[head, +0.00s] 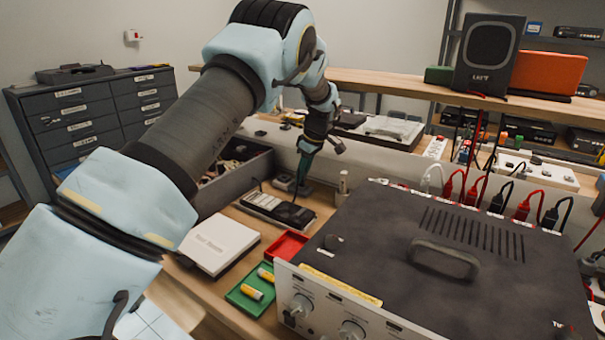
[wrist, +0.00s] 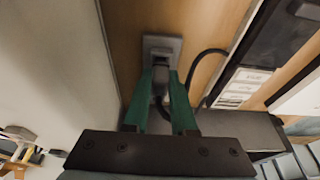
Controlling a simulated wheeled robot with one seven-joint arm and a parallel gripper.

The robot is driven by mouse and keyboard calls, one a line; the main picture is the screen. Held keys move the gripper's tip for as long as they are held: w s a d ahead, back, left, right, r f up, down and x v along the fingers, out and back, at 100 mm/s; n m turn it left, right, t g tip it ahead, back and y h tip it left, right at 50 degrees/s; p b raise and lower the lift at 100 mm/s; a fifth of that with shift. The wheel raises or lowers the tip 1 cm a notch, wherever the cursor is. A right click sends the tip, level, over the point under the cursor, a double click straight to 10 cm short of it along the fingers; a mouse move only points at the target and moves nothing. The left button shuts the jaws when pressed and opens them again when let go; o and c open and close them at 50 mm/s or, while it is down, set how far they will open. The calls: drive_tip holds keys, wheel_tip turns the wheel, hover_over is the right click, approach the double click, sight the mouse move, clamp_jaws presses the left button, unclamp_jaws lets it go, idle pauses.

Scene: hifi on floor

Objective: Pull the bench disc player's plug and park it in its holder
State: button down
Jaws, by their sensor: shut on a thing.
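My gripper (head: 303,172) reaches down at the back of the bench, left of the big dark instrument. In the wrist view its green fingers (wrist: 161,88) are shut on a dark plug (wrist: 160,78). The plug is at a grey block (wrist: 163,46) on the wood; I cannot tell whether it is seated in it or just above it, or whether this block is socket or holder. A black cable (wrist: 205,58) loops right from the plug area. A flat dark device with pale labels, perhaps the disc player (head: 275,210), lies beside; it also shows in the wrist view (wrist: 240,88).
The large instrument (head: 440,255) with a top handle and several coloured leads fills the right. A white box (head: 221,243), a red tray (head: 286,246) and a green tray (head: 243,301) with batteries lie in front. A grey open bin (head: 228,185) stands left of my gripper.

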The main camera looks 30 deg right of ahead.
drive_tip(key=shift+f+b, duration=0.3)
drive_tip(key=shift+f, duration=0.2)
idle(0.4)
idle(0.3)
drive_tip(key=c, duration=0.7)
unclamp_jaws()
drive_tip(key=shift+o, duration=0.2)
drive_tip(key=w+p+v, duration=0.1)
drive_tip(key=v, duration=1.4)
drive_tip(key=shift+a+r+p, duration=0.25)
drive_tip(key=shift+r+p, duration=0.05)
drive_tip(key=shift+r, duration=0.25)
drive_tip(key=shift+w+a, duration=0.1)
